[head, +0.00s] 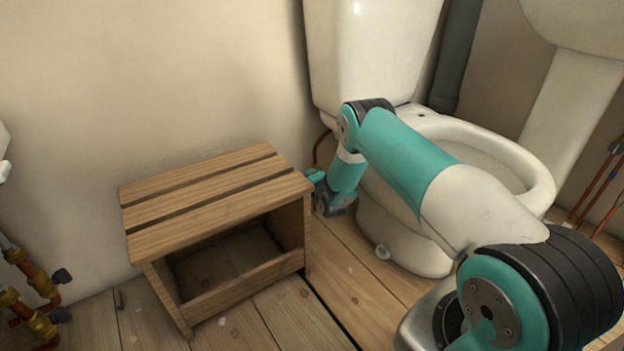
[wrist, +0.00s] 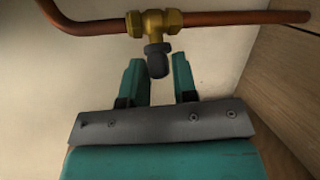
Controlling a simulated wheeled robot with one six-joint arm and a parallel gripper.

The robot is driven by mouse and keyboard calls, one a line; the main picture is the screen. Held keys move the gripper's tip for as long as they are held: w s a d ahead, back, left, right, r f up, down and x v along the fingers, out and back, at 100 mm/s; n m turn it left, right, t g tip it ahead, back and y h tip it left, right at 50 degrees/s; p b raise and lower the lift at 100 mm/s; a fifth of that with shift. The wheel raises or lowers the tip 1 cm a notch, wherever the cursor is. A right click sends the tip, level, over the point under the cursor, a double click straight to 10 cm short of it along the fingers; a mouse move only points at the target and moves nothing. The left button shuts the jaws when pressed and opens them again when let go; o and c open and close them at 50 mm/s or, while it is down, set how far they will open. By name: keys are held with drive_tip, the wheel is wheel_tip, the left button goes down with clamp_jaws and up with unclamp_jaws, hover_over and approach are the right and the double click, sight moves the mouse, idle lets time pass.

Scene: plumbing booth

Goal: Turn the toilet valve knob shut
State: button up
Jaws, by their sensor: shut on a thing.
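The toilet valve shows in the wrist view as a brass body on a copper pipe, with a dark grey knob (wrist: 157,65) pointing at my gripper. My gripper (wrist: 158,76) has its two teal fingers on either side of the knob and is shut on it. In the head view my gripper (head: 315,177) is low between the wooden stool and the toilet (head: 400,235). The knob is hidden there behind the stool and my arm; only a bit of copper pipe (head: 318,148) shows above.
The slatted wooden stool (head: 215,195) stands close to the left of my gripper. The toilet bowl is close on the right, under my arm. More copper pipes with valves (head: 38,290) are at the far left. Some floorboards in front are clear.

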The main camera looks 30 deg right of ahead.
drive_tip(key=shift+f+m+t, duration=0.15)
drive_tip(key=shift+m+t, duration=0.95)
drive_tip(key=shift+t, duration=0.1)
drive_tip(key=o, duration=0.8)
drive_tip(key=shift+c, duration=0.2)
drive_tip(key=shift+s, duration=0.1)
drive_tip(key=s+a+p, duration=0.3)
drive_tip(key=s+p, duration=1.4)
drive_tip(key=p, duration=0.1)
drive_tip(key=shift+a, duration=0.2)
